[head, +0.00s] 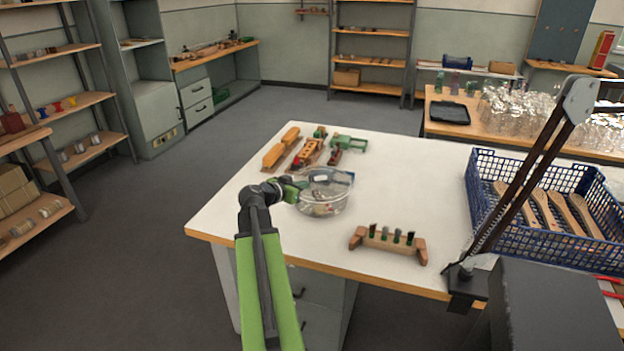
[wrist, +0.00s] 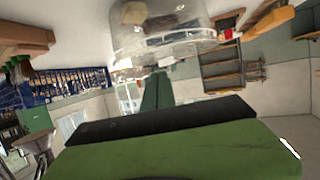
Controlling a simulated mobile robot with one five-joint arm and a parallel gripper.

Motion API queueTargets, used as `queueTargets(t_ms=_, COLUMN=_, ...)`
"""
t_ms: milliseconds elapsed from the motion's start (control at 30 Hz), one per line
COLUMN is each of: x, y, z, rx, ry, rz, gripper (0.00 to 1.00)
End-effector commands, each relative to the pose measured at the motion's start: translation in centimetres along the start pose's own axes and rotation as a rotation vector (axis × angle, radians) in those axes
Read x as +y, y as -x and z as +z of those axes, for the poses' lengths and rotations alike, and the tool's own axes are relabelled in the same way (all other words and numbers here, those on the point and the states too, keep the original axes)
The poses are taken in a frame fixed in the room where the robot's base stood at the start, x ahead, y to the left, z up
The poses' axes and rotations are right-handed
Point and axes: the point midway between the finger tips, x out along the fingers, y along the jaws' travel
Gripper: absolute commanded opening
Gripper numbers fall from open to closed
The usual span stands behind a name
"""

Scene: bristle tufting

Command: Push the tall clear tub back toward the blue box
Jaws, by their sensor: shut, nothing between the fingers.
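The clear tub (head: 325,199) stands upright on the white table, with small items visible inside it. It also shows in the wrist view (wrist: 160,42), at the top middle. My gripper (head: 298,188) is shut and empty at the tub's left side, close to its wall. I cannot tell whether the fingertips touch it. In the wrist view my fingers (wrist: 157,92) point toward the tub. A blue open-mesh crate (head: 490,215), the only large blue box on this table, stands to the right of the tub. It holds several wooden brush handles (head: 545,211).
A wooden rack (head: 390,243) with dark tufts stands right and in front of the tub. A dark lamp-like arm (head: 525,170) rises before the crate. Table between tub and crate is mostly clear.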

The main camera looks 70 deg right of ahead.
Motion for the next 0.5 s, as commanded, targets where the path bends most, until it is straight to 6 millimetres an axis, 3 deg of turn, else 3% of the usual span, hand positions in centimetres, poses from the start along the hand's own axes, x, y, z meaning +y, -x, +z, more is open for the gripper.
queueTargets(t_ms=500, x=-0.1, y=-10.0, z=-3.6, rx=-0.002, ry=0.0, rz=0.003, gripper=0.0)
